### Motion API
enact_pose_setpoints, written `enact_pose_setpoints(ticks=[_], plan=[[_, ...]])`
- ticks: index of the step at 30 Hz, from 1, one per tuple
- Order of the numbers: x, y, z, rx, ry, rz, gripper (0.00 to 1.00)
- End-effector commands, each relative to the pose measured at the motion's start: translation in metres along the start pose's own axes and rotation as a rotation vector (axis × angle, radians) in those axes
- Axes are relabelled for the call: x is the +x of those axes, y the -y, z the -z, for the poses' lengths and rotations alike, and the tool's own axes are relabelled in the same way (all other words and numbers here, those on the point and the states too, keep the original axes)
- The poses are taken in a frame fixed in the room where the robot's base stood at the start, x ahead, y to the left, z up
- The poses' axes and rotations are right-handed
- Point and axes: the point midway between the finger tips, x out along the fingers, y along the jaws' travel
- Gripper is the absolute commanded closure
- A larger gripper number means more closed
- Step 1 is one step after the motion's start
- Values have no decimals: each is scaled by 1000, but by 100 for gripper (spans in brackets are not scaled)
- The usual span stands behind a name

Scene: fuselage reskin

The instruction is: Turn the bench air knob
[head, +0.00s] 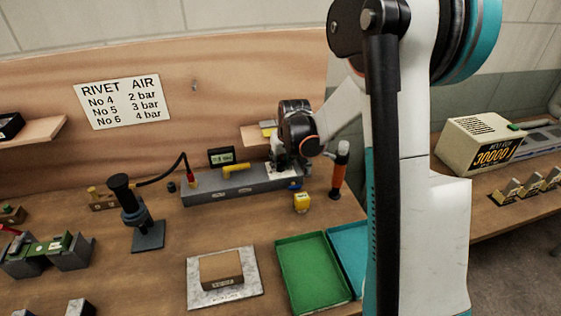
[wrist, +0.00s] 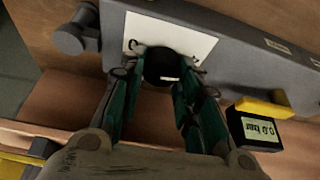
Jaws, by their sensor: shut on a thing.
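The dark air knob (wrist: 160,66) sits in front of a white plate (wrist: 190,40) on the grey air unit (wrist: 235,45). My gripper (wrist: 160,84) is shut on the knob, with a green-padded finger on each side of it. The head view shows my gripper (head: 287,168) at the right end of the grey unit (head: 240,188), where my arm hides the knob. A small gauge (wrist: 258,131) beside the knob reads about 0.0 bar; it also shows in the head view (head: 222,157). A yellow handle (wrist: 263,106) lies by the gauge.
A wall sign (head: 124,101) lists rivet numbers with 2, 3 and 4 bar. An orange-handled hammer (head: 338,172) stands right of my gripper. A yellow block-like item (head: 301,203), a green tray (head: 309,272) and a brown block on a metal plate (head: 203,299) lie in front.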

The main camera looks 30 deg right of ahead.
Motion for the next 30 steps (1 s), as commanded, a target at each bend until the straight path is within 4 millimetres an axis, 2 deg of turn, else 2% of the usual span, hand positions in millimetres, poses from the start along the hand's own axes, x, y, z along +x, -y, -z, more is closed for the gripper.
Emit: enact_pose_setpoints(ticks=[13, 14, 15, 16, 30], plan=[[0, 0, 0, -43, 0, 18, 93], [0, 0, 0, -43, 0, 18, 63], [0, 0, 0, -42, 0, 18, 54], [0, 0, 0, -42, 0, 18, 49], [0, 0, 0, -11, 1, 3, 49]])
